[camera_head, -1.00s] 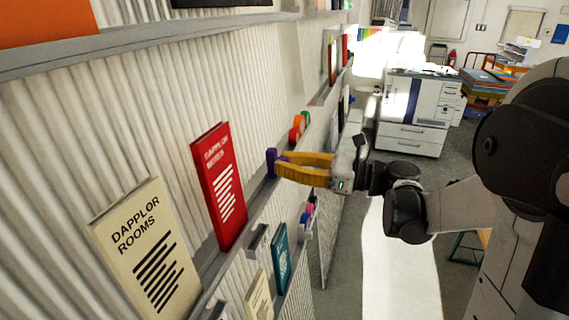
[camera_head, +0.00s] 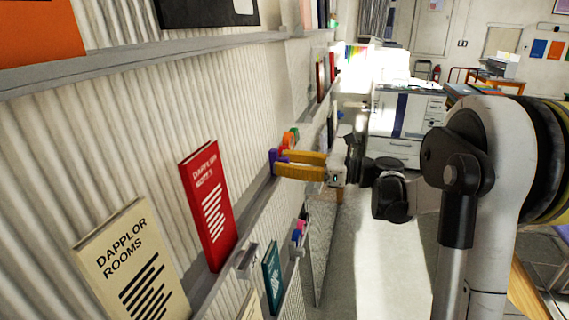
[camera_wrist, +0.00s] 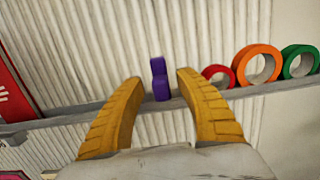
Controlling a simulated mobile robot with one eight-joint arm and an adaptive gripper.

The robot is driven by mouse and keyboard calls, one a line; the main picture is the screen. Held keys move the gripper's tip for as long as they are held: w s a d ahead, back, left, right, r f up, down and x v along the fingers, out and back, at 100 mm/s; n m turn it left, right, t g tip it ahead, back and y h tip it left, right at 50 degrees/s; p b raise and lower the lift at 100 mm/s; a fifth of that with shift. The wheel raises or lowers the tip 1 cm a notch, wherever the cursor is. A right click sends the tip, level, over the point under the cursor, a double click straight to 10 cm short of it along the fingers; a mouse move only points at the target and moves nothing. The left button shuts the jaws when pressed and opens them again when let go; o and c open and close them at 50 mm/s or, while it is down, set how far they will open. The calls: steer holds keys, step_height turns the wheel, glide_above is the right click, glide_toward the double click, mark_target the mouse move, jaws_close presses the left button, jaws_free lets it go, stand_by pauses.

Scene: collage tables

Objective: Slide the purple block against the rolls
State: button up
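The purple block (camera_wrist: 160,80) stands upright on the grey wall ledge (camera_wrist: 60,123) and looks narrower near its middle. In the wrist view my gripper (camera_wrist: 160,84) is open, one yellow finger on each side of the block, with gaps showing. The right finger is between the block and the rolls. The red roll (camera_wrist: 217,76), orange roll (camera_wrist: 258,65) and green roll (camera_wrist: 300,62) stand in a row to the right. In the head view my gripper (camera_head: 277,164) reaches the purple block (camera_head: 273,157); the rolls (camera_head: 288,138) are just beyond and partly hidden.
A red book (camera_head: 207,205) and a cream book (camera_head: 130,260) lean on the same ledge, nearer the head camera. A lower ledge holds a teal book (camera_head: 272,275) and small coloured items (camera_head: 298,233). A shelf (camera_head: 150,62) runs above.

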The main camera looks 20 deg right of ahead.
steer(key=shift+d, duration=0.15)
steer(key=v, duration=1.2)
